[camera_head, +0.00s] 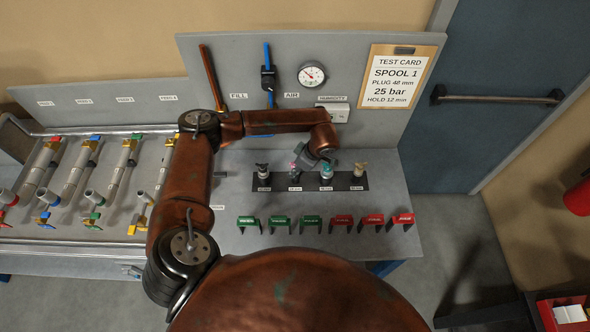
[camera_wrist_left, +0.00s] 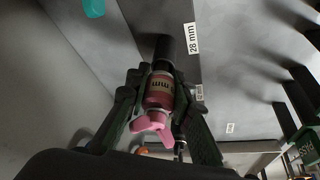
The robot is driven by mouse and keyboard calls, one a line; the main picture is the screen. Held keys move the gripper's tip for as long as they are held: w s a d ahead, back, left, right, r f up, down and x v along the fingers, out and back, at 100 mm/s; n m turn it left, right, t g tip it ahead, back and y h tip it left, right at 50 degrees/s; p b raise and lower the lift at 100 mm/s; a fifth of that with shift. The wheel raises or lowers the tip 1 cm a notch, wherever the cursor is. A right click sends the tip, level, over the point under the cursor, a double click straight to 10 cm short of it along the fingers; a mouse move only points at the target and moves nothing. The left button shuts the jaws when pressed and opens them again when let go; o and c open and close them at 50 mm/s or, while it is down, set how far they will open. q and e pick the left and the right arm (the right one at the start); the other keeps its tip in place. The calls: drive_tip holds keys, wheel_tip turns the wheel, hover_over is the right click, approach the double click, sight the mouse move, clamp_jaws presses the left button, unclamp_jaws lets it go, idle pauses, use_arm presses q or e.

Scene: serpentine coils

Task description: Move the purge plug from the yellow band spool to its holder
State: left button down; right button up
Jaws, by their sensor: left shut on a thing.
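My left gripper (camera_head: 303,162) is over the dark holder strip (camera_head: 344,184) on the bench. The wrist view shows its fingers (camera_wrist_left: 160,85) shut on a pink plug (camera_wrist_left: 158,92) with pink wings, a banded middle and a black end. In the head view this plug (camera_head: 294,173) is at the strip's second place from the left; I cannot tell whether it is fully seated. Other plugs, black (camera_head: 263,172), teal (camera_head: 327,172) and tan (camera_head: 358,172), stand in the strip. The yellow band spool (camera_head: 161,180) is the rightmost spool, partly hidden by my arm. My right gripper is not in view.
Green tags (camera_head: 280,222) and red tags (camera_head: 373,220) line the bench front. Several spools (camera_head: 117,170) fill the left bench. A gauge (camera_head: 312,74) and test card (camera_head: 397,76) are on the back panel. The bench right of the strip is clear.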

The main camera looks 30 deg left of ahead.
use_arm(q)
drive_tip(key=shift+s+f, duration=0.25)
drive_tip(key=shift+f, duration=0.2)
drive_tip(key=shift+w+f+b, duration=0.1)
drive_tip(key=shift+f+b, duration=0.3)
drive_tip(key=shift+f, duration=0.05)
drive_tip(key=shift+s+f+b, duration=0.2)
drive_tip(key=shift+f+b, duration=0.15)
drive_tip(key=shift+f, duration=0.1)
drive_tip(key=c, duration=2.1)
unclamp_jaws()
drive_tip(key=o, duration=0.5)
drive_tip(key=shift+w+a, duration=0.1)
drive_tip(key=shift+w, duration=0.1)
drive_tip(key=shift+r, duration=0.2)
